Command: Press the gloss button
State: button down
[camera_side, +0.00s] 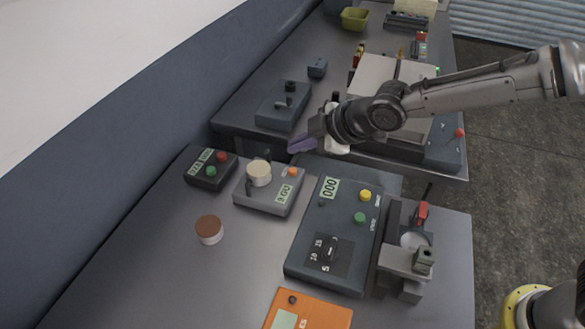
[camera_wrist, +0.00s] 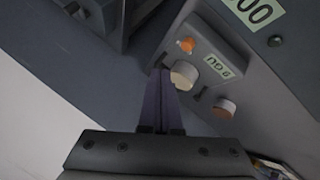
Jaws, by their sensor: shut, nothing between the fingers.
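A small grey device (camera_side: 270,205) stands on the near table, with an orange button (camera_side: 292,172) at its back right corner. Its display (camera_side: 284,193) seems to read in GU; no printed "gloss" label is legible. A cream disc (camera_side: 259,172) sits on it, left of the button. In the wrist view the orange button (camera_wrist: 187,45) lies to the right of and beyond the fingertips, and the cream disc (camera_wrist: 183,75) appears just right of them. My gripper (camera_side: 293,147), with purple fingers, is shut and empty. It is above and behind the device, apart from the button.
A dark box (camera_side: 211,171) with red and green buttons stands left of the device. A larger blue-grey unit (camera_side: 310,245) with yellow and green buttons and a dial stands right. A brown-topped disc (camera_side: 209,229) lies in front. The table's left front is clear.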

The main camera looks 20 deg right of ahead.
jog(key=shift+r, duration=0.85)
